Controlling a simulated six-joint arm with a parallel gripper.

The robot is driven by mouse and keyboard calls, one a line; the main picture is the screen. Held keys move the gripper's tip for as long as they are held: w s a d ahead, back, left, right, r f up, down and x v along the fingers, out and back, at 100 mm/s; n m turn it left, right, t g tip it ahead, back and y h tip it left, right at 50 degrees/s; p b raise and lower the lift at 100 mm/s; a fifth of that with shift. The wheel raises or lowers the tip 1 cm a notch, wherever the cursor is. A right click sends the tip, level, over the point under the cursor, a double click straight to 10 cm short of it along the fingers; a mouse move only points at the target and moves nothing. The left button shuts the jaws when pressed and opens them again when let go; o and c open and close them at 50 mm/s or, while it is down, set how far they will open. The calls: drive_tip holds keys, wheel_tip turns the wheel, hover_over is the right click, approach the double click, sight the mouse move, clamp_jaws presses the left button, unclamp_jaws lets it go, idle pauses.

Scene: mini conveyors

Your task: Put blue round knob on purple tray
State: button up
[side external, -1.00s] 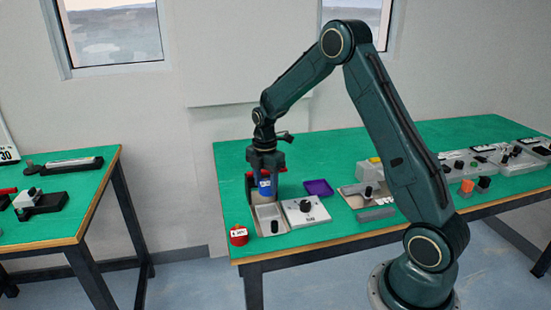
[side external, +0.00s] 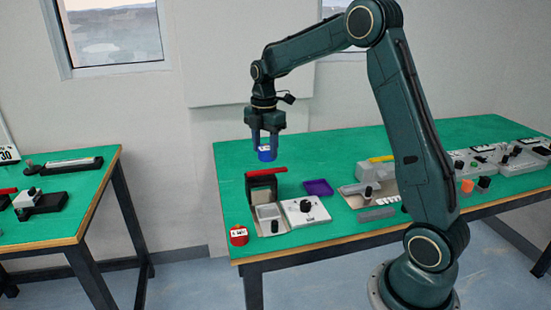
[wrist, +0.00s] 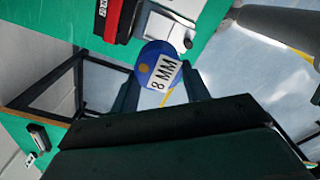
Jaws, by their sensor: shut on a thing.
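My gripper (side external: 265,150) is shut on the blue round knob (side external: 267,154) and holds it in the air above the table, over the back of the black box with a red top. In the wrist view the blue knob (wrist: 157,66) sits between the fingertips, and its white label reads "8 MM". The purple tray (side external: 318,187) lies on the green table, to the right of and below the held knob in the side view. The tray looks empty.
The black box with a red bar (side external: 265,186) stands left of the tray. A white panel with a black knob (side external: 305,211) lies in front of the tray. A red round knob (side external: 239,236) is at the front left corner. Green table (side external: 330,150) behind the tray is clear.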

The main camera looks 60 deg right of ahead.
idle(0.4)
drive_tip(key=s+d, duration=0.3)
drive_tip(key=d, duration=0.9)
hover_over(317, 190)
wheel_tip(317, 190, down, 16)
drive_tip(key=shift+w+d+f, duration=0.1)
drive_tip(key=shift+f, duration=2.1)
drive_tip(key=shift+f, duration=0.15)
drive_tip(key=o, duration=1.1)
